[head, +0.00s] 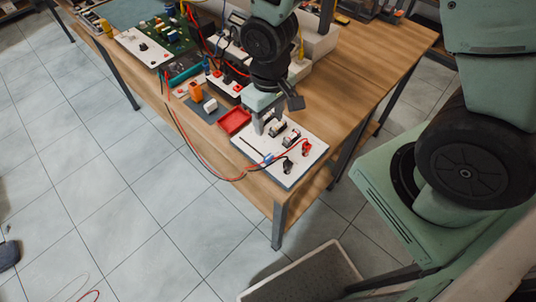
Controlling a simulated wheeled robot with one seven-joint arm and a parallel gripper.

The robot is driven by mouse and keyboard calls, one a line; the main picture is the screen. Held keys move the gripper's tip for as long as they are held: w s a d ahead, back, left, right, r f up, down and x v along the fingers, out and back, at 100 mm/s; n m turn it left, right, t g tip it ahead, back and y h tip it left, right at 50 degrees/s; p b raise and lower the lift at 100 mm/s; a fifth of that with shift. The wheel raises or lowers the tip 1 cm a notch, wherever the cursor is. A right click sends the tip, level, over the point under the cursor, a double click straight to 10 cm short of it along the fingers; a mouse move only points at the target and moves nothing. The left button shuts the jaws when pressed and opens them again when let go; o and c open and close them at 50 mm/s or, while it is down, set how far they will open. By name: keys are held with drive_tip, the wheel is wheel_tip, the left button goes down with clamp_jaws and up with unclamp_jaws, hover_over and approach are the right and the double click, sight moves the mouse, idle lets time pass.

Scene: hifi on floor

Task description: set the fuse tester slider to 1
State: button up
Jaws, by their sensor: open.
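A white panel (303,167) lies on the wooden bench near its front right corner. It bears black-and-white parts, a small blue part (268,158), and red and black connectors (306,147). It looks like the fuse tester, but I cannot read any markings. A dark line runs along its left part; I cannot tell whether this is the slider track or where the slider stands. My gripper (265,122) is open and points down over the back left part of the panel. My gripper hides some of the panel there. I cannot tell whether the fingertips touch anything.
A red tray (234,121) sits just left of the panel. A dark mat (207,107) with orange and white blocks lies beyond it. Red and black cables (195,148) hang over the bench's front edge. A green circuit board (174,40) and instruments crowd the back.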

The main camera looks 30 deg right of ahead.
sight(269, 157)
wheel_tip(269, 157, down, 15)
drive_tip(key=shift+f+p, duration=0.1)
drive_tip(key=shift+p, duration=0.7)
